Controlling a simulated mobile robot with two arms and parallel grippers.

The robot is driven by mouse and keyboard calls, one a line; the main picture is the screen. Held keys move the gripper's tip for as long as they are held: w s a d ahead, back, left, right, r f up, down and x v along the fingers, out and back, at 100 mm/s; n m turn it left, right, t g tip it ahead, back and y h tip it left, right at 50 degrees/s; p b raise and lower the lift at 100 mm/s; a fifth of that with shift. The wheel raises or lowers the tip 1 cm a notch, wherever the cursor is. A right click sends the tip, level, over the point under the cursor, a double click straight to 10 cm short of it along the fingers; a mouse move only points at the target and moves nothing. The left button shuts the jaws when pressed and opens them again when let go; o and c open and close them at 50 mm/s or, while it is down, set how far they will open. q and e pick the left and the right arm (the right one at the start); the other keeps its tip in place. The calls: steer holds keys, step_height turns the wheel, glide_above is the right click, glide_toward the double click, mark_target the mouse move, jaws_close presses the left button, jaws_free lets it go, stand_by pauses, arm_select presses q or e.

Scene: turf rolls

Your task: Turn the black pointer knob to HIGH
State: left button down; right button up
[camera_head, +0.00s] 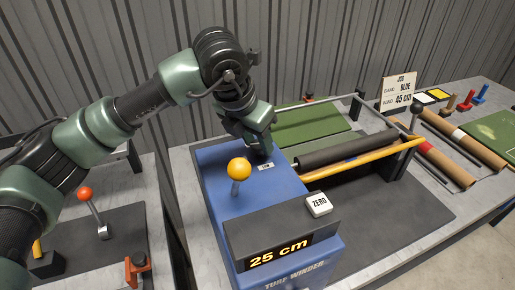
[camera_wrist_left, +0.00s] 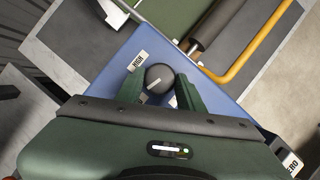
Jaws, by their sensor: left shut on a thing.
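The black pointer knob (camera_wrist_left: 160,76) is round, with a short white line on its top. It sits on the blue turf winder (camera_head: 215,170). My left gripper (camera_head: 259,150) is shut on the knob from above; in the left wrist view its two green fingers (camera_wrist_left: 159,86) lie on either side of it. The white line is slanted, and I cannot tell which label it points to. A white label (camera_wrist_left: 137,61), seemingly HIGH, lies beside the knob. Another small label (camera_head: 266,166) sits near it in the head view. The knob is hidden there by the gripper. My right gripper is out of view.
A lever with a yellow ball (camera_head: 239,168) stands close to the gripper. A ZERO button (camera_head: 319,204) and a display reading 25 cm (camera_head: 280,251) are in front. A yellow bar (camera_head: 365,160) and dark roller (camera_head: 345,150) are on the right. A job card (camera_head: 397,90) reads BLUE, 45 cm.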

arm_select(q)
steer(key=m+b, duration=0.1)
steer(key=m+h+b, duration=0.1)
steer(key=shift+w+a+f+m+g, duration=0.1)
steer(key=shift+f+m+g, duration=0.05)
steer(key=shift+m+g, duration=0.25)
steer(key=shift+w+m+b, duration=0.1)
steer(key=shift+m+b, duration=0.4)
steer(key=shift+m, duration=0.4)
steer(key=shift+m+g+h, duration=0.3)
steer(key=shift+m+g, duration=0.2)
steer(key=shift+m, duration=0.4)
steer(key=m, duration=0.1)
steer(key=m+g, duration=0.1)
steer(key=m, duration=0.1)
steer(key=shift+w+r+m, duration=0.15)
steer(key=shift+r+m, duration=0.1)
steer(key=shift+m, duration=0.05)
steer(key=m+g+p, duration=0.1)
steer(key=m, duration=0.2)
steer(key=shift+w+g, duration=0.1)
steer(key=shift+g, duration=0.3)
steer(key=shift+m+g+p, duration=0.4)
steer(key=shift+m, duration=0.7)
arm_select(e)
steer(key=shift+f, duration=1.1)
arm_select(q)
steer(key=shift+f, duration=0.1)
steer(key=c, duration=0.9)
jaws_free()
